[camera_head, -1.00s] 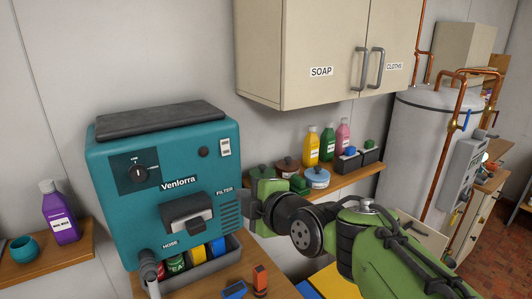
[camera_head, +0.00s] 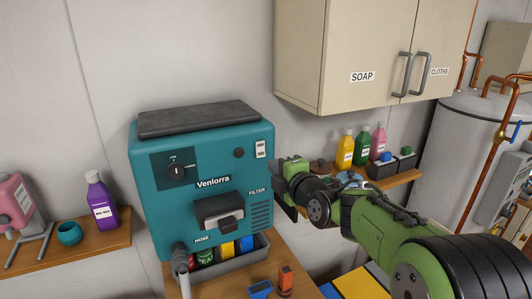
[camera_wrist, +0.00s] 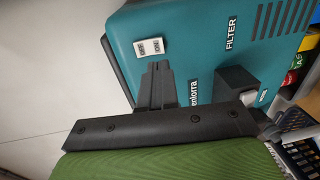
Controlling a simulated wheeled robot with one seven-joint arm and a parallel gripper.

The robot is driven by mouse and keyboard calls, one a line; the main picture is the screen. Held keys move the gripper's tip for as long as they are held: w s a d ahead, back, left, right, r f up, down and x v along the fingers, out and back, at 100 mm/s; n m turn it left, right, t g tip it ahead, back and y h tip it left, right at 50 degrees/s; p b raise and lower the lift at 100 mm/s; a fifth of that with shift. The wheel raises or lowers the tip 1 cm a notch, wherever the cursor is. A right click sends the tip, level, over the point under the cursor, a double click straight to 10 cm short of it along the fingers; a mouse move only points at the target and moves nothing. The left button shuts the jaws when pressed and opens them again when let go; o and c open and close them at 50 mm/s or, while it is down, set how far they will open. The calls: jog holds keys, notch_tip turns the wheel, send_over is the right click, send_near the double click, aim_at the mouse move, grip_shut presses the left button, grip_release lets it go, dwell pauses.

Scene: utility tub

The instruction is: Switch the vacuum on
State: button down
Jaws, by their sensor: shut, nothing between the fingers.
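The vacuum (camera_head: 150,215) is a teal box marked Venlorra, standing on a wooden bench. A small white rocker switch (camera_head: 261,149) sits at the upper right of its front, beside a small black knob (camera_head: 239,152). My gripper (camera_wrist: 160,68) is shut and empty. In the wrist view its fingertips are just beside the white switch (camera_wrist: 150,46); I cannot tell whether they touch it. In the head view my gripper is at the vacuum's right side, its fingertips not clear.
A black filter handle (camera_head: 220,211) and a grey hose (camera_head: 181,262) stick out of the vacuum's front. A grey bin (camera_head: 228,258) of cans is below. A wall cabinet (camera_head: 330,60) hangs above right. A shelf (camera_head: 392,180) with bottles is behind my arm.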

aim_at(261, 155)
jog(key=p+x, duration=0.2)
jog(key=x, duration=0.4)
jog(key=shift+w+r+p, duration=0.15)
jog(key=shift+p, duration=0.15)
